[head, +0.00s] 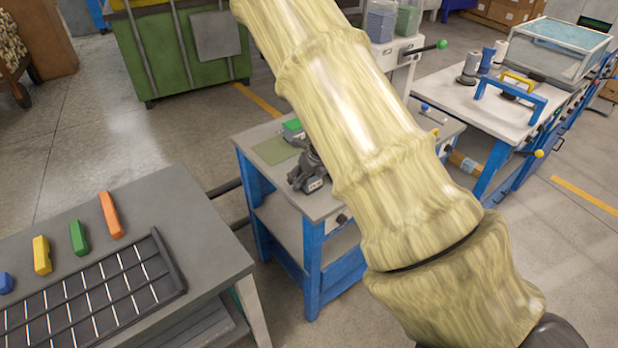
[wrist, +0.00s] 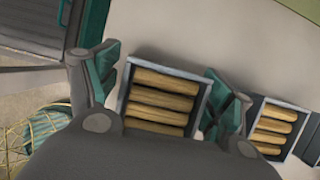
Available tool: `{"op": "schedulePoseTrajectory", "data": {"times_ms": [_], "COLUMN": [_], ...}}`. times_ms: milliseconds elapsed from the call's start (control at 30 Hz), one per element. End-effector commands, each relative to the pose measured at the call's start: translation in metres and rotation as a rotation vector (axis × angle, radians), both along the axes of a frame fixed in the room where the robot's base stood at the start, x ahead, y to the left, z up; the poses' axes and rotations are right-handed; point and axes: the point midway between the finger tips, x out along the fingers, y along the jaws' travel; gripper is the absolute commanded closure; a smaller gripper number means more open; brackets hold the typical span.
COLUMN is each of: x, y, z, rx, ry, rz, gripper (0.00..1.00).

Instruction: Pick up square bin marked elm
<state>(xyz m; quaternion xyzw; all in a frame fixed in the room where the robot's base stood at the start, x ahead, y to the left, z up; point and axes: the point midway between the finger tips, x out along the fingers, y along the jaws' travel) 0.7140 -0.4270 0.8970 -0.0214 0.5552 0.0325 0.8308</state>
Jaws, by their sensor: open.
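In the wrist view, a grey square bin (wrist: 168,69) holding several light wooden rods lies between the fingers of my gripper (wrist: 161,70). The gripper is open, with one green-padded finger on each side of the bin. I cannot tell whether either finger touches it. A second similar bin (wrist: 285,104) with wooden rods stands to the right. No marking can be read on either bin, so I cannot tell which is elm. The gripper's own body hides the near side of the first bin. The head view shows my arm but neither the gripper nor these bins.
In the wrist view, pale surface lies beyond the bins and a green-framed structure (wrist: 92,22) stands at upper left. In the head view, a grey table (head: 190,205) carries coloured blocks and a black rack (head: 175,265); a blue-legged table (head: 312,250) stands beyond it.

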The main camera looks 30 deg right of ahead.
Motion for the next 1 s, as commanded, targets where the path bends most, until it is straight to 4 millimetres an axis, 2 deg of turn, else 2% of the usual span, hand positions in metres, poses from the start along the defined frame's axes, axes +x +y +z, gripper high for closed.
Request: {"op": "schedulePoseTrajectory", "data": {"times_ms": [233,500,833,1000], "x": [0.0005,0.0004,0.0007,0.0009], "y": [-0.0001,0.0000,0.0000,0.0002], "z": [-0.0009,-0.0008,0.0000,0.0070], "rx": [0.000,0.000,0.000,-0.001], "ry": [0.000,0.000,-0.001,-0.001], "rz": [0.000,0.000,0.001,0.003], "gripper": [0.20,0.69,0.70,0.70]}}
